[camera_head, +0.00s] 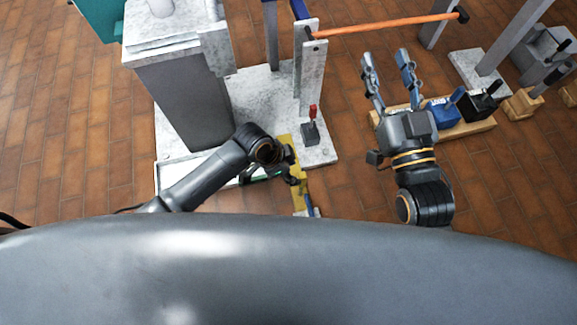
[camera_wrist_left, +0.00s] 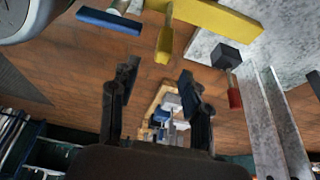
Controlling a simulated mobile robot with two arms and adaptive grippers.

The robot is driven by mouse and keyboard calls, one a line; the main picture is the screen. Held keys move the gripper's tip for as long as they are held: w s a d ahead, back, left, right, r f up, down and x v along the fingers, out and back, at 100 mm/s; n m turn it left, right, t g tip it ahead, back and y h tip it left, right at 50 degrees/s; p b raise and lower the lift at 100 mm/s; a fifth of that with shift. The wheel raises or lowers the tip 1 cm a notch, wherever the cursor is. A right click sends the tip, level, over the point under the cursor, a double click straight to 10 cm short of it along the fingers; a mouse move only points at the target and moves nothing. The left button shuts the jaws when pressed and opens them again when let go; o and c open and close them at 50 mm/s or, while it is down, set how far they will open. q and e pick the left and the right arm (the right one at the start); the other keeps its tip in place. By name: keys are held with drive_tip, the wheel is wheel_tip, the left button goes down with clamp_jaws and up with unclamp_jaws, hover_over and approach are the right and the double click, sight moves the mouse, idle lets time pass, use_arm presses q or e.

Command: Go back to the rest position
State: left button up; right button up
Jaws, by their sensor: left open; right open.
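My left gripper (camera_head: 280,172) is low over the front edge of the pale stone-like base, partly hidden behind its own wrist in the head view. In the left wrist view its two fingers (camera_wrist_left: 160,78) stand apart with nothing between them. My right gripper (camera_head: 388,72) is on the right in the head view, its fingers spread and pointing away from me. It is empty, in front of the orange bar and beside a wooden holder with blue and black blocks.
A grey pillar (camera_head: 182,100) stands on the pale base (camera_head: 255,95). A red-handled dark block (camera_head: 310,130) sits there, near a yellow piece (camera_head: 299,185). An orange bar (camera_head: 385,25) spans posts. The wooden holder (camera_head: 455,133) lies right; brick floor (camera_head: 360,195) is clear in front.

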use_arm(q)
drive_tip(key=shift+v, duration=1.05)
